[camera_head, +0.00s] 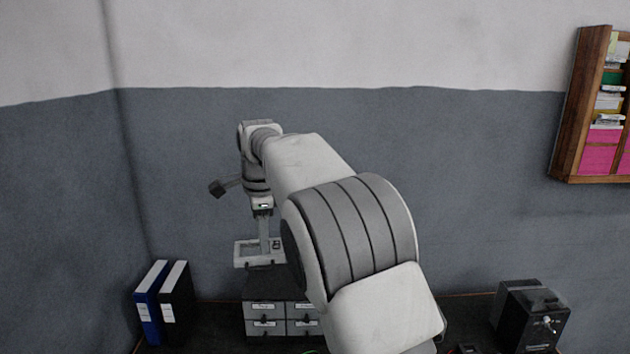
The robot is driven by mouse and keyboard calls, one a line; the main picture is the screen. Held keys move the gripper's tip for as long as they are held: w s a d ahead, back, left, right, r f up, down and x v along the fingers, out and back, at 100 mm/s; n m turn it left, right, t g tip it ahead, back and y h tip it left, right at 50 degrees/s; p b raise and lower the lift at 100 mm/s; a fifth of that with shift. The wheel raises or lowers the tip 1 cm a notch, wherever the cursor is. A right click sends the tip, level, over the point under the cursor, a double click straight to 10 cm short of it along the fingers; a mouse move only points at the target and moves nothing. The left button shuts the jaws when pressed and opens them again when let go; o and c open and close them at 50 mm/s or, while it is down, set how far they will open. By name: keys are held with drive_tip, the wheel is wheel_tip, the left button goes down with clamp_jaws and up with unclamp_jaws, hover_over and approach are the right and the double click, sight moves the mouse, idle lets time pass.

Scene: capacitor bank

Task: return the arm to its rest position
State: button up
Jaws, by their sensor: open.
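My white and grey arm rises from the bottom of the head view and reaches forward and to the left. Its far end bends downward at the wrist. My gripper (262,236) hangs below the wrist, small and pale against the grey wall. It is open, and I see nothing held in it. Its fingertips are hard to make out against the pale parts behind and below them. The large near links of my arm hide part of the desk.
Small drawers (265,318) stand on the dark desk below the wrist. Blue and black binders (163,303) stand to their left. A black machine (530,316) stands at the right. A wooden wall shelf (578,110) hangs at the upper right. The air between is clear.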

drive_tip(key=s+d+r+n+t, duration=0.1)
drive_tip(key=s+d+r+n, duration=0.3)
drive_tip(key=s+d, duration=0.45)
drive_tip(key=s+d+r+n+t, duration=0.1)
drive_tip(key=s+d+r+n, duration=0.2)
drive_tip(key=s+d, duration=0.5)
drive_tip(key=s+d+f+n, duration=0.3)
drive_tip(key=s+d, duration=0.1)
drive_tip(key=s, duration=0.5)
drive_tip(key=s+d+f+n+t, duration=0.1)
drive_tip(key=s+d+f+n, duration=0.3)
drive_tip(key=s, duration=0.4)
drive_tip(key=shift+s+d+f+n+h, duration=0.3)
drive_tip(key=shift+s+d+h, duration=0.05)
drive_tip(key=shift+h, duration=0.05)
